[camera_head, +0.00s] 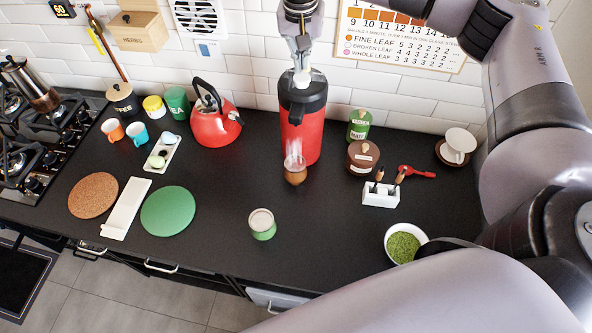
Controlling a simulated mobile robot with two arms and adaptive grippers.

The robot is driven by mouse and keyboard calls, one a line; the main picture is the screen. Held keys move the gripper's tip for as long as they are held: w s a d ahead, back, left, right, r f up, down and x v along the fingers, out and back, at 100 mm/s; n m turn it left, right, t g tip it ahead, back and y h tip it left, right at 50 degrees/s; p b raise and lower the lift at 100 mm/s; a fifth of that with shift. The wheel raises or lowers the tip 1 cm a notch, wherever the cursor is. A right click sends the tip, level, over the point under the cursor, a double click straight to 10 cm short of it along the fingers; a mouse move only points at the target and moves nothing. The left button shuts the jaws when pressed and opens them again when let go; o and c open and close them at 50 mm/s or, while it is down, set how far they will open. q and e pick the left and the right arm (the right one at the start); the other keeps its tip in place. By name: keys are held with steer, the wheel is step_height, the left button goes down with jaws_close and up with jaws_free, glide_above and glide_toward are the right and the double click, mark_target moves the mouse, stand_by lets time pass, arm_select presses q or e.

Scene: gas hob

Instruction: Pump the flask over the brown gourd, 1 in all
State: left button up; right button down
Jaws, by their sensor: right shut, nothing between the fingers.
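The red flask (302,142) with a black top stands upright on the dark counter, near the tiled wall. My right gripper (301,66) comes down from above, shut and empty, with its fingertips at the pale button (302,79) on the flask's top. I cannot tell for sure whether they touch it. The brown gourd (295,178) stands under the flask's spout, at its front. A pale, see-through streak shows between the spout and the gourd's mouth. My left gripper is not in view.
The red kettle (212,122) stands left of the flask. The brown pot (362,157), green tin (359,125) and white holder (380,195) stand right. A green-and-white jar (262,224) is in front. A bowl of green leaf (403,246) sits near my arm.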

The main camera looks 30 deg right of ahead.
step_height(320, 180, up, 5)
steer(key=p, duration=0.3)
steer(key=shift+r, duration=0.15)
steer(key=shift+s, duration=0.1)
stand_by(0.4)
